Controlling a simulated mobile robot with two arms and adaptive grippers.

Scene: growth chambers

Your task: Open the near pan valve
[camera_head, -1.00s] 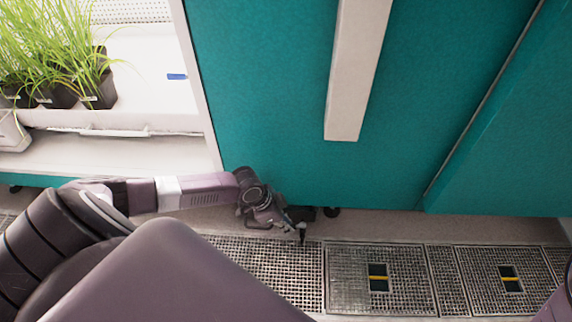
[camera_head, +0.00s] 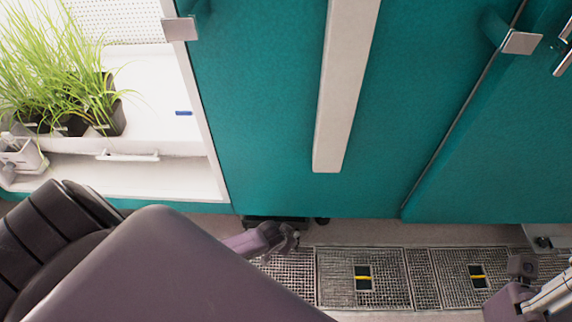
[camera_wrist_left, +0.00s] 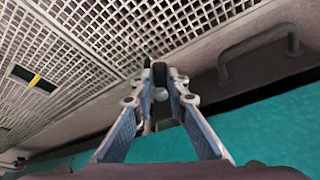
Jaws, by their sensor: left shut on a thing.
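My left gripper (camera_head: 291,240) is low by the floor, in front of a dark pan (camera_head: 275,222) under the teal cabinet. In the left wrist view its fingertips (camera_wrist_left: 162,82) are close together, shut on a small part at the pan's front. That part seems to be the near pan valve's handle, but the fingers hide most of it. A small pale round piece (camera_wrist_left: 160,95) shows between the fingers. The pan's dark bar handle (camera_wrist_left: 258,48) is to the right of the fingers. My right gripper (camera_head: 548,290) is at the lower right edge, partly cut off; its jaw state is unclear.
Floor gratings (camera_head: 385,300) run along the cabinet front, with square openings crossed by yellow bars (camera_head: 364,278). The teal doors (camera_head: 260,120) stand close above the left hand. Potted grass (camera_head: 75,90) stands on a lit white shelf at the left. A second pan (camera_head: 545,240) is at the right.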

